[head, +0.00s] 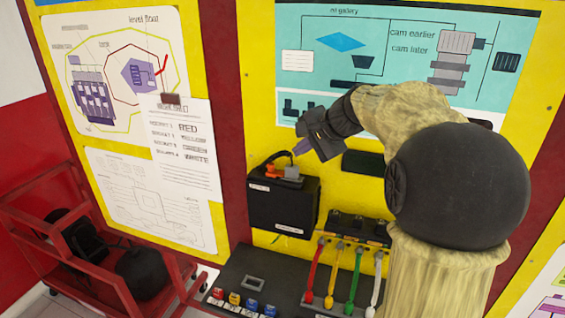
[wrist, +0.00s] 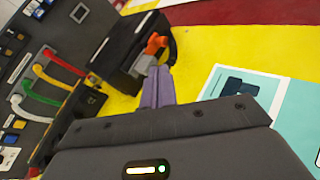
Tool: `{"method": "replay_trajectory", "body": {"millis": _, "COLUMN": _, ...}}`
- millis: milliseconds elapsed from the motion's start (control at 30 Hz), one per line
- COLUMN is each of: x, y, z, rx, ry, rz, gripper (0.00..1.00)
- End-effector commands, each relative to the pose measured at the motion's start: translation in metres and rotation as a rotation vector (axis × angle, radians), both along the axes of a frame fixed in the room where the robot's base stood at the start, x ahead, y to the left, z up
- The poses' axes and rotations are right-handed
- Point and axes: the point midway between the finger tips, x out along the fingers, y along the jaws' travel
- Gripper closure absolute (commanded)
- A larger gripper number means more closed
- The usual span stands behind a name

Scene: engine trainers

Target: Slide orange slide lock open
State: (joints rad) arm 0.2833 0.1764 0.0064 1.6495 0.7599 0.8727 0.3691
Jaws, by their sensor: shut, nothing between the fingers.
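The orange slide lock (head: 291,171) sits on a grey connector on top of a black box (head: 284,206) fixed to the yellow panel. In the wrist view the orange lock (wrist: 156,43) shows just beyond my fingertips, with the grey connector (wrist: 144,64) beside it. My gripper (head: 301,149) is shut and empty, just above and to the right of the lock in the head view. Its purple fingers (wrist: 158,72) lie together and point at the connector. I cannot tell whether they touch it.
Red, yellow, green and white cables (head: 333,272) hang right of the box above a dark bench panel (head: 262,265) with coloured blocks. A black cable loops behind the connector. A red cart (head: 95,240) stands at the left. Posters (head: 390,50) cover the wall.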

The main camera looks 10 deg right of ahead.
Motion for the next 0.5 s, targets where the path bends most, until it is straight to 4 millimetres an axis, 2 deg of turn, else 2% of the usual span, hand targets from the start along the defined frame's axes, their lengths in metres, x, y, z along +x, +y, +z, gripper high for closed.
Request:
{"method": "replay_trajectory", "body": {"millis": 267, "x": 0.012, "y": 0.008, "z": -0.013, "rx": 0.001, "ry": 0.004, "rz": 0.002, "gripper": 1.00}}
{"method": "replay_trajectory", "body": {"millis": 500, "x": 0.036, "y": 0.023, "z": -0.041, "rx": 0.000, "ry": 0.006, "rz": 0.003, "gripper": 1.00}}
